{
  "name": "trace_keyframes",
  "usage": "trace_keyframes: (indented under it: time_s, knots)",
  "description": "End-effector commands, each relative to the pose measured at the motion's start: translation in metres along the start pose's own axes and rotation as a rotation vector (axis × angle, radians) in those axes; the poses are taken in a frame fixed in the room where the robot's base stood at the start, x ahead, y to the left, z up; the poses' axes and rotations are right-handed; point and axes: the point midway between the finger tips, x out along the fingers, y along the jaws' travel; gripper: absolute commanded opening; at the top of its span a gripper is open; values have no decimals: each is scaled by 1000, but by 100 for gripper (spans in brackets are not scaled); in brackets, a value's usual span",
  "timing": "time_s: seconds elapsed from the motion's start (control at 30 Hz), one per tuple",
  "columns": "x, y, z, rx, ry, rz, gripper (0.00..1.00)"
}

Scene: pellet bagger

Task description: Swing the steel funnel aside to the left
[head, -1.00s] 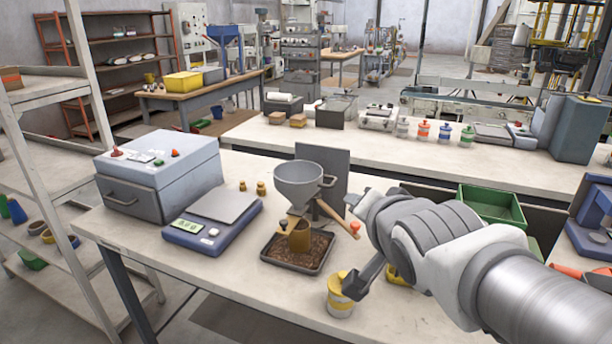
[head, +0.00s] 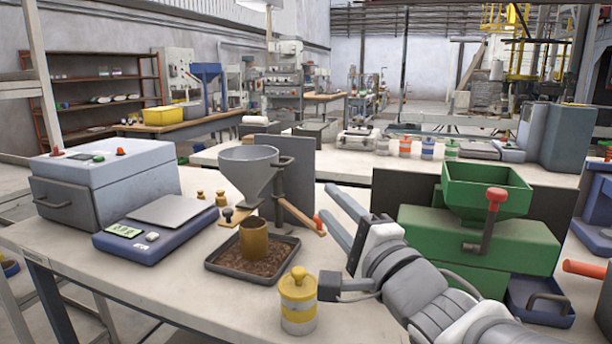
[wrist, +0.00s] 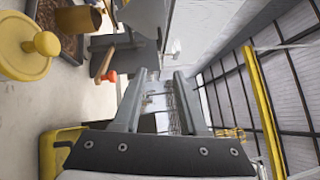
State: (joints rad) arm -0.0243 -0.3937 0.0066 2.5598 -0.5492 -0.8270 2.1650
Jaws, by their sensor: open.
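The steel funnel (head: 248,170) is a grey cone held by a side bracket over a brown cup (head: 254,238). The cup stands upright in a dark tray (head: 225,262) of brown pellets. A wooden bar with a red end (head: 318,222) sticks out to the right below the funnel; the red end also shows in the wrist view (wrist: 110,76). My gripper (head: 325,200) is open and empty, right of the funnel, its fingers pointing towards the back of the bench. It looks close to the red end but I see no grasp. In the wrist view my gripper (wrist: 160,75) has nothing between its fingers.
A yellow-lidded jar (head: 297,302) stands in front of the tray, close to my arm. A blue scale (head: 150,235) and a grey-blue box (head: 100,185) are on the left. A dark upright plate (head: 296,185) stands behind the funnel. A green hopper machine (head: 480,240) is on the right.

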Motion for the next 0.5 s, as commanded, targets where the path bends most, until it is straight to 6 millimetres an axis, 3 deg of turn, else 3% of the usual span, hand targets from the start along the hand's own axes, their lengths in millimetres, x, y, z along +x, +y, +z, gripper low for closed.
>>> trace_keyframes:
  time_s: [0.5]
  knots:
    - [38,-6,1,3,-1,6,42]
